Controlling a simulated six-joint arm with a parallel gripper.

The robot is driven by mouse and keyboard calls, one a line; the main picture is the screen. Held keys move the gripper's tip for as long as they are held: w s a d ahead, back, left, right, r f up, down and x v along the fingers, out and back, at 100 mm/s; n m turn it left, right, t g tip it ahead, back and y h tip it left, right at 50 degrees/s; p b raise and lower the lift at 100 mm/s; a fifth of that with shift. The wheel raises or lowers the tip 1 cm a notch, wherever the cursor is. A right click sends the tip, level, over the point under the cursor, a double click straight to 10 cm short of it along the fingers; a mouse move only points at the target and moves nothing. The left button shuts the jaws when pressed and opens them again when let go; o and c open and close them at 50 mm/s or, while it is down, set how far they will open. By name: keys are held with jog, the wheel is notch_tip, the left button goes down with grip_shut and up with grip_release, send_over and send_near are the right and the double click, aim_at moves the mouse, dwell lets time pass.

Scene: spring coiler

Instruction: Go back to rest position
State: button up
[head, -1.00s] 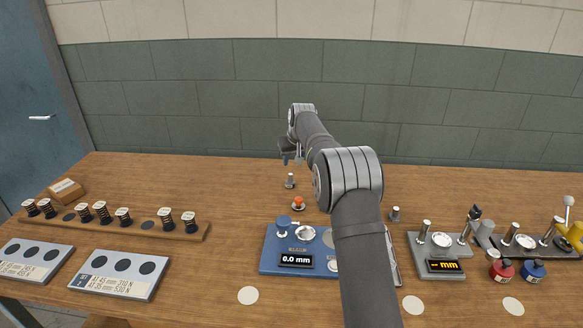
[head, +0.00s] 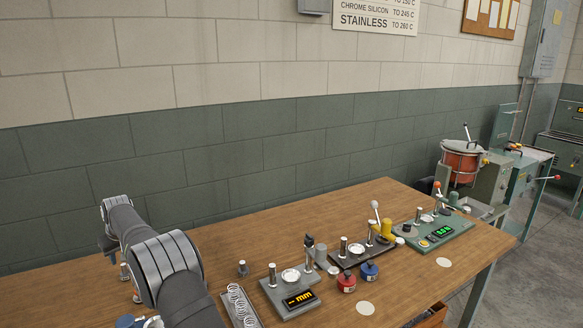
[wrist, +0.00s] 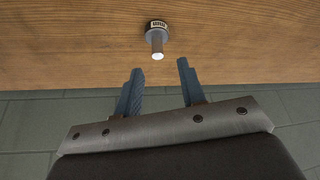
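My gripper (wrist: 160,70) is open in the wrist view, with its two blue fingers apart and nothing between them. Beyond the fingertips a small metal post with a dark base (wrist: 157,36) stands on the wooden bench (wrist: 70,45), apart from the fingers. In the head view my arm reaches up from the bottom left, and my gripper (head: 107,244) hangs at the left, partly hidden by the wrist. It is above the bench's back edge there, and its fingers are too small to read.
A red pot machine (head: 460,165) stands beyond. The bench's right front is mostly clear.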

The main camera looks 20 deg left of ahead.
aim_at(123, 266)
jog(key=x, duration=0.7)
jog(key=shift+d+f, duration=0.1)
notch_tip(123, 266, up, 3)
jog(key=shift+r, duration=0.45)
